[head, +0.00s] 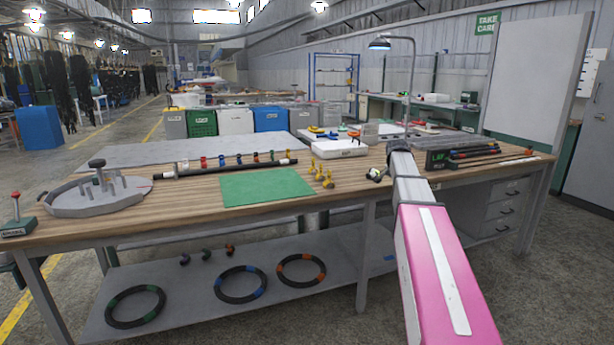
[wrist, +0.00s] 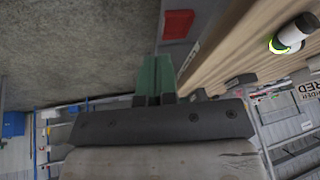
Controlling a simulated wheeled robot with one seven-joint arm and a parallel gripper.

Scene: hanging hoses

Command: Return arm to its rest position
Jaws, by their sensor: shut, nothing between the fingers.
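My arm (head: 440,255), pink and white, reaches forward from the lower right over the front edge of the workbench in the head view. Its far end is near the bench's right part, and my gripper is hidden there by the arm. In the wrist view my gripper (wrist: 155,80) shows two green fingers, shut together with nothing between them. The fingers are apart from the wooden bench edge (wrist: 222,45), which runs at a slant to their right. The wrist camera looks sideways, with grey floor at upper left.
The workbench (head: 170,205) holds a round grey fixture (head: 98,198), a green mat (head: 265,188), yellow fittings (head: 321,176) and a dark rack (head: 470,157). A small black-and-white object (head: 376,175) stands beside my arm. Hose rings (head: 240,284) lie on the lower shelf. Open floor lies at front right.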

